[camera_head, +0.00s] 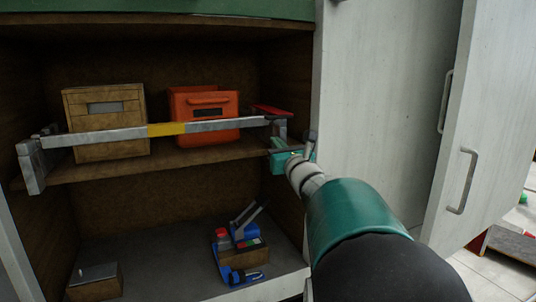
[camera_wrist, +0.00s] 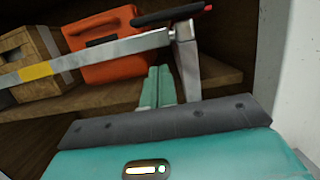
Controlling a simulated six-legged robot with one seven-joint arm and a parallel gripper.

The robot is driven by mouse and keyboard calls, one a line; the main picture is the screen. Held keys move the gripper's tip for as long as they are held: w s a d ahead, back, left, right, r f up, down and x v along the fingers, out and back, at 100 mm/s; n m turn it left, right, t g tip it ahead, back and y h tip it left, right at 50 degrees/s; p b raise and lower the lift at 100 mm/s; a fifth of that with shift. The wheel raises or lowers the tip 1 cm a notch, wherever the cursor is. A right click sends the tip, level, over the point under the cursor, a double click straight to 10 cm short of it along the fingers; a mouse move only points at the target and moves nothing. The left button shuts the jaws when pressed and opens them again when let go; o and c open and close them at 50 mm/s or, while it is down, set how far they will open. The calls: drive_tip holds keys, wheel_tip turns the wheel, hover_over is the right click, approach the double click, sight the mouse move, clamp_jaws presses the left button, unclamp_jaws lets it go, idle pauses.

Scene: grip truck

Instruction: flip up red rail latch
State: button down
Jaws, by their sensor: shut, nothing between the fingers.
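The red rail latch (camera_head: 271,111) lies about flat at the right end of the metal rail (camera_head: 110,136). In the wrist view, a dark lever with a red tip (camera_wrist: 208,7) shows at the top, above the rail's right end. The grey end bracket (camera_wrist: 187,66) drops from the rail there. My gripper (camera_head: 275,141) is below the rail's right end in the head view. In the wrist view, its teal fingers (camera_wrist: 157,70) are together and empty, left of the bracket and under the rail. I cannot tell whether they touch either.
A tan box (camera_head: 108,150) and an orange box (camera_head: 205,138) stand on the shelf (camera_head: 190,157) behind the rail. Below are a blue device (camera_head: 243,237) and a small brown box (camera_head: 94,291). White doors (camera_head: 385,130) stand at the right.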

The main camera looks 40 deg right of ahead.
drive_tip(key=r, duration=0.4)
drive_tip(key=shift+w+d, duration=0.15)
drive_tip(key=shift+w, duration=0.1)
drive_tip(key=shift+w+r, duration=0.1)
drive_tip(key=shift+s+r+m, duration=0.15)
drive_tip(key=shift+s+m, duration=0.05)
drive_tip(key=shift+m, duration=0.1)
